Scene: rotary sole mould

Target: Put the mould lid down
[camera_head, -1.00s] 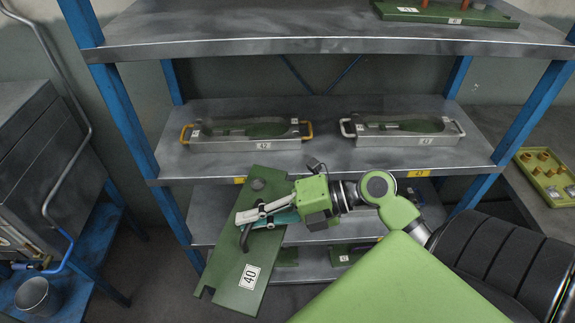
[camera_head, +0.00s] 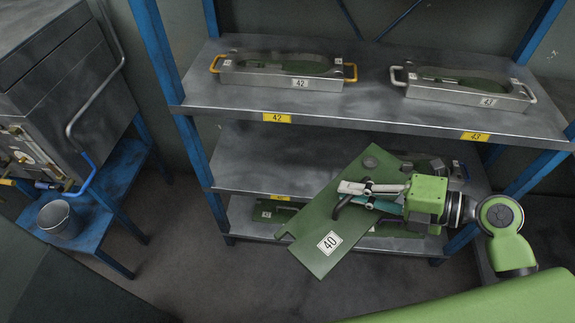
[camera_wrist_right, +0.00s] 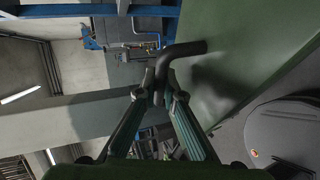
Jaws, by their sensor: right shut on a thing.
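The mould lid (camera_head: 322,222) is a flat green plate with a white label 40. It hangs tilted in front of the lower shelves. My right gripper (camera_head: 346,190) is shut on its dark bent handle (camera_head: 347,207). In the right wrist view the fingers of my right gripper (camera_wrist_right: 155,92) close around the handle (camera_wrist_right: 186,49), and the lid's green face (camera_wrist_right: 232,40) fills the upper right. Part of the shelf behind is hidden by the lid and my right arm. My left gripper is not in view.
Moulds 42 (camera_head: 270,74) and 43 (camera_head: 440,94) stand on the upper shelf (camera_head: 225,102). The shelf below (camera_head: 235,160) is bare at its left. Green pieces (camera_head: 264,212) lie on the bottom shelf. A bucket (camera_head: 58,218) stands on a blue stand at left.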

